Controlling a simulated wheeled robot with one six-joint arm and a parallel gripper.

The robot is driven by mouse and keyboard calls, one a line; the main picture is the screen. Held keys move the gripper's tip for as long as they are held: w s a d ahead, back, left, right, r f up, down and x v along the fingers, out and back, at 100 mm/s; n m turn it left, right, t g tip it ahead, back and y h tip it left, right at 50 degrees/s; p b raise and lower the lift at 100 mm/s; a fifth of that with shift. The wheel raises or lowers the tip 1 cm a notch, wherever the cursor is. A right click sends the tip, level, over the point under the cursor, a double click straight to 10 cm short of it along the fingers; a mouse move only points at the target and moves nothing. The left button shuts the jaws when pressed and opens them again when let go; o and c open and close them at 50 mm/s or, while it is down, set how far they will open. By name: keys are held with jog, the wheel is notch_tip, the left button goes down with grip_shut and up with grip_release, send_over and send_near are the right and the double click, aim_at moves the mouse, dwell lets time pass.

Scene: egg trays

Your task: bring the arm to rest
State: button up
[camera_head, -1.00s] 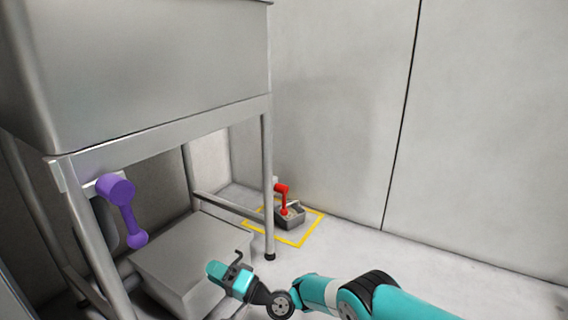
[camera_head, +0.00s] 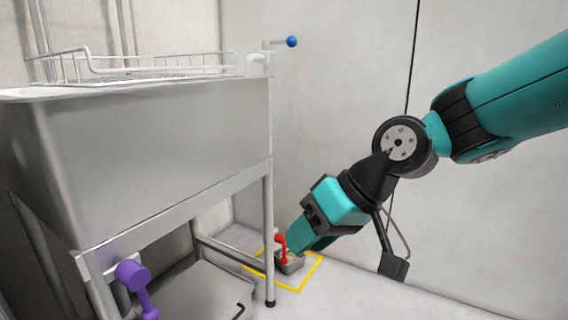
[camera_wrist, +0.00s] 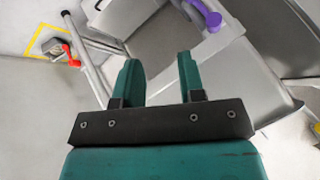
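My teal and black arm (camera_head: 400,140) reaches in from the upper right of the head view and bends down at a black joint. My gripper (camera_wrist: 158,72) shows in the wrist view with its two teal fingers apart and nothing between them. In the head view the gripper points down and left, in front of the wall and to the right of the steel sink unit (camera_head: 160,150). Its tips overlap the grey box with the red handle in that picture; no contact shows.
The sink unit has a wire rack (camera_head: 150,66) on top, a blue-knobbed lever (camera_head: 291,41) and a purple handle (camera_head: 133,276). The grey box (camera_head: 291,266) with a red handle (camera_head: 282,247) sits inside a yellow floor outline (camera_head: 316,270). Bare floor lies right of it.

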jog(key=s+d+r+g+h+p, duration=0.1)
jog(key=s+d+h, duration=0.1)
jog(key=s+d, duration=0.5)
jog(key=s+d+r+h+p, duration=0.15)
jog(key=s+d, duration=0.25)
jog(key=s, duration=0.4)
notch_tip(320, 180, up, 38)
jog(key=p, duration=3.8)
jog(key=shift+s+f, duration=0.15)
jog(key=shift+s, duration=0.1)
jog(key=shift+d, duration=0.1)
